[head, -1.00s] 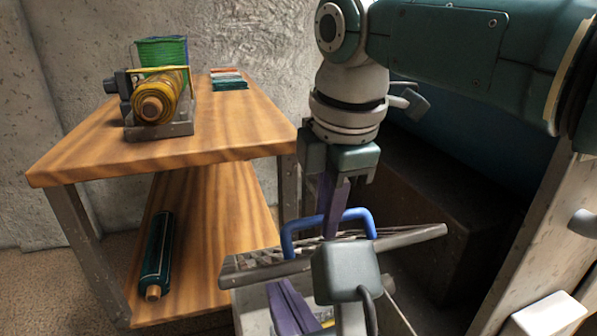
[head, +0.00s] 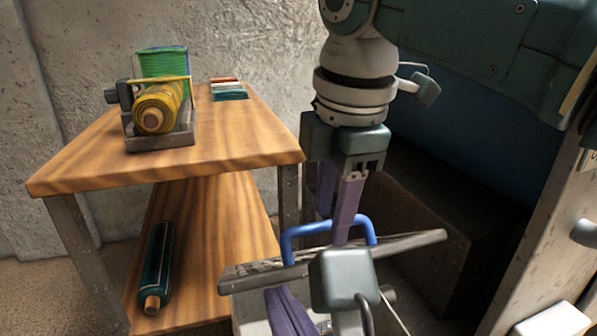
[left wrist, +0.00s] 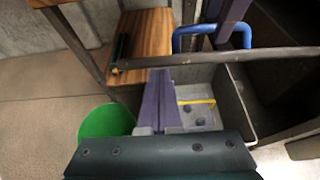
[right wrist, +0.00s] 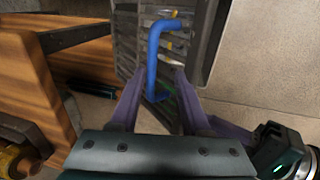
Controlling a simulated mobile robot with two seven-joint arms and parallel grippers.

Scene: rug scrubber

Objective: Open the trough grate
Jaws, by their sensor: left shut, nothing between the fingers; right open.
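The trough grate (head: 412,241) shows nearly edge-on in the head view, raised at a tilt over the grey trough (head: 250,312). Its blue handle (head: 305,229) sticks up. The slats and handle also show in the right wrist view (right wrist: 154,62). My right gripper (head: 335,228) is open, with its purple fingers on either side of the handle; contact is unclear. My left gripper (head: 277,296) is shut and empty, low beside the grate. In the left wrist view its fingertips (left wrist: 160,73) are close to the grate's long edge (left wrist: 225,57); touching cannot be told.
A wooden two-level table (head: 225,135) stands left, with a yellow roll in a holder (head: 157,110) on top and a dark green roll (head: 158,268) on its lower shelf. A green round object (left wrist: 105,121) is on the floor. A dark box (head: 415,215) stands behind the grate.

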